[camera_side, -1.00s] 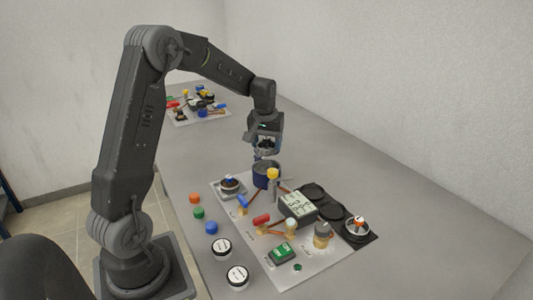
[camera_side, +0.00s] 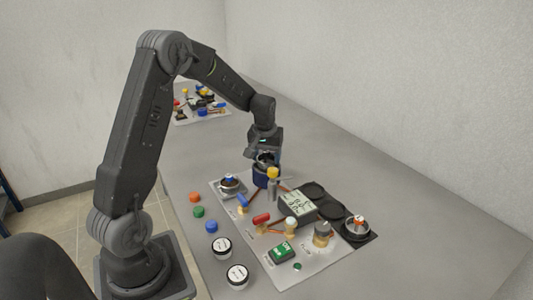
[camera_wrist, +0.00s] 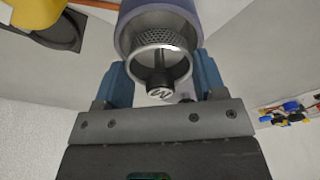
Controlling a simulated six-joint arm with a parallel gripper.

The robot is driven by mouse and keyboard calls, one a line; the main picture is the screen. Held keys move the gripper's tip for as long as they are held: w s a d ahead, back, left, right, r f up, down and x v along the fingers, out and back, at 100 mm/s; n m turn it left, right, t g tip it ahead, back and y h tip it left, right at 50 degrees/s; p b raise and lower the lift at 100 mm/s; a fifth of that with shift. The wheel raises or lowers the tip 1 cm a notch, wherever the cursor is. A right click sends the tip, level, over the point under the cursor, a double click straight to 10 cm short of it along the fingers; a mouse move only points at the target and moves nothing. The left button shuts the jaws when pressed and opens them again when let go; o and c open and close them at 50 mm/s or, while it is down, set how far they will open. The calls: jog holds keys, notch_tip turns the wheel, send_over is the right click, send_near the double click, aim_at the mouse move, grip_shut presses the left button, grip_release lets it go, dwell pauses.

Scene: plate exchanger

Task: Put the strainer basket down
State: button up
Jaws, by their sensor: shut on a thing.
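The strainer basket (camera_wrist: 163,38) shows in the wrist view as a metal ring with dark mesh and a dark central stem with a marked end. My gripper (camera_wrist: 164,78) is shut on it, with a blue finger on each side of the ring. The basket is at the mouth of a blue-purple cylindrical pot (camera_wrist: 122,30); how deep it sits inside, I cannot tell. In the side view my gripper (camera_side: 266,163) is right above the dark blue pot (camera_side: 260,180), and the basket is mostly hidden there by the fingers.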

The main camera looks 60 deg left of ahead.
jog(key=o, duration=1)
jog(key=shift+c, duration=0.2)
notch_tip(320, 180, up, 13)
jog(key=s+d, duration=0.1)
jog(key=s+d+r+m+t, duration=0.1)
jog(key=s+d+r+m, duration=0.15)
jog(key=d, duration=0.35)
jog(key=s+d+r+m+t, duration=0.1)
jog(key=s+d+r, duration=0.1)
jog(key=s+d, duration=0.35)
jog(key=s+d+f+m+t+h, duration=0.1)
jog(key=s+d+m, duration=0.4)
jog(key=s+d, duration=0.7)
jog(key=shift+s+d+f+t, duration=0.2)
jog(key=shift+s+f+t, duration=0.2)
jog(key=shift+t, duration=0.3)
jog(key=shift+m, duration=0.25)
